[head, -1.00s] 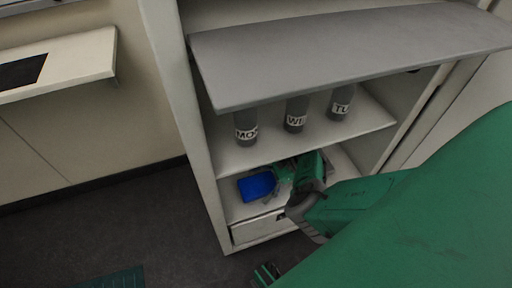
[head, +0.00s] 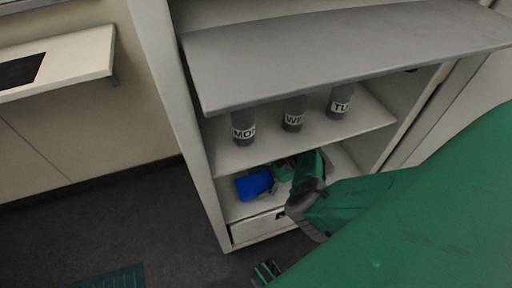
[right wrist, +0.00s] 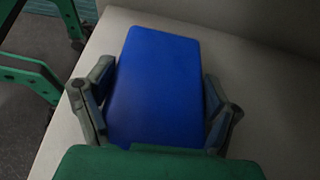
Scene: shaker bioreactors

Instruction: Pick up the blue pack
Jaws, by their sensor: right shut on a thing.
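The blue pack (head: 254,184) lies on the lower shelf of the cabinet, near its left side, in the head view. In the right wrist view the blue pack (right wrist: 156,88) fills the middle, with one finger on each side of it. My right gripper (head: 278,178) reaches into the lower compartment from the right. In the right wrist view my right gripper (right wrist: 158,98) is shut on the pack's two sides. Whether the pack is clear of the shelf I cannot tell. My left gripper does not show clearly in the head view.
The cabinet's lower shelf (head: 230,210) has a drawer (head: 262,229) beneath it. Several dark labelled bottles (head: 293,114) stand on the shelf above. A grey board (head: 330,50) juts out over them. The cabinet's left side wall (head: 180,110) stands close to the pack.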

